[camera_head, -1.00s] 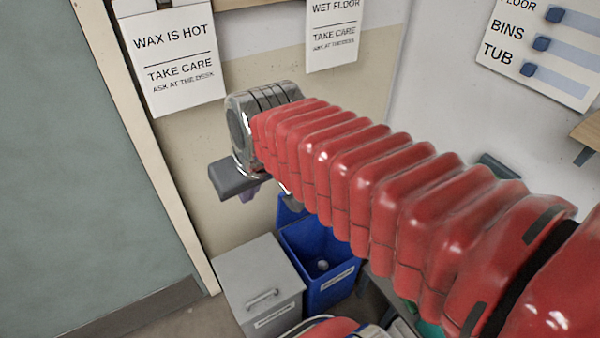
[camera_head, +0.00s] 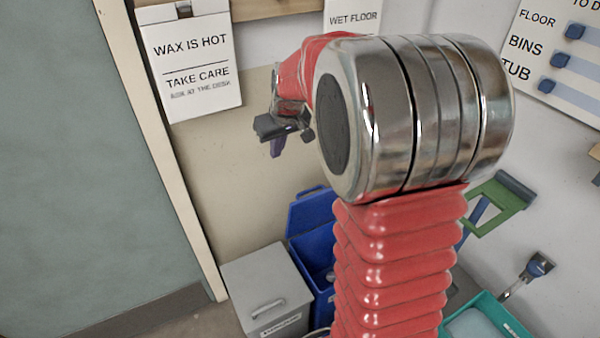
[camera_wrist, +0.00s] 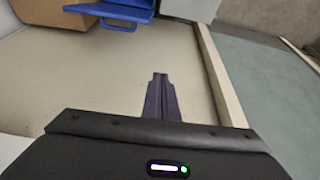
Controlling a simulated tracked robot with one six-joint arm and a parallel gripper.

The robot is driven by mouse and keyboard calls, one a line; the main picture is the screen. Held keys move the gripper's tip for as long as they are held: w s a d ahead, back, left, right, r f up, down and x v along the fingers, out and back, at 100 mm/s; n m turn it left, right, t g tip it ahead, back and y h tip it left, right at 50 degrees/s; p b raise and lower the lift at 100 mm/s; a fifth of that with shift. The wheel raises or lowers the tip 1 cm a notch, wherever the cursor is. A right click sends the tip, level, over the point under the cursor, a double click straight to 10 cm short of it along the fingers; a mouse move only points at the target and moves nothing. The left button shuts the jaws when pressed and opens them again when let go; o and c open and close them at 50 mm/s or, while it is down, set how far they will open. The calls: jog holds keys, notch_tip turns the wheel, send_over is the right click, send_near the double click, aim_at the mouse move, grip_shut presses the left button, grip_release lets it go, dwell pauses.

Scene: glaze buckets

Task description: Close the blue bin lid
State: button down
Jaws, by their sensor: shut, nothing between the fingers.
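The blue bin (camera_head: 322,262) stands on the floor by the wall, partly hidden behind my arm in the head view. Its blue lid (camera_head: 308,212) is raised at the back, against the wall side, and the bin's mouth is open. Blue parts of the bin or lid (camera_wrist: 110,10) show at the top edge of the wrist view. My gripper (camera_head: 277,147) is above and left of the lid, apart from it. Its purple fingers (camera_wrist: 160,85) are together with nothing between them.
A grey lidded bin (camera_head: 265,290) stands left of the blue bin, beside the door frame (camera_head: 160,150). A teal tub (camera_head: 490,318) and a green-framed item (camera_head: 500,205) are at the right. Bare wall (camera_head: 225,180) lies below the wax sign.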

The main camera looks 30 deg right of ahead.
jog(key=w+d+f, duration=0.4)
jog(key=d+f, duration=0.4)
jog(key=f, duration=0.1)
jog(key=w+d+f, duration=0.4)
jog(key=d+f, duration=0.4)
jog(key=f, duration=0.1)
jog(key=shift+d+m, duration=0.25)
jog(key=shift+m, duration=0.05)
jog(key=shift+w+f+g, duration=0.15)
jog(key=shift+f+g, duration=0.05)
jog(key=shift+g, duration=0.1)
notch_tip(320, 180, down, 9)
jog(key=shift+s, duration=0.3)
jog(key=shift+f, duration=0.1)
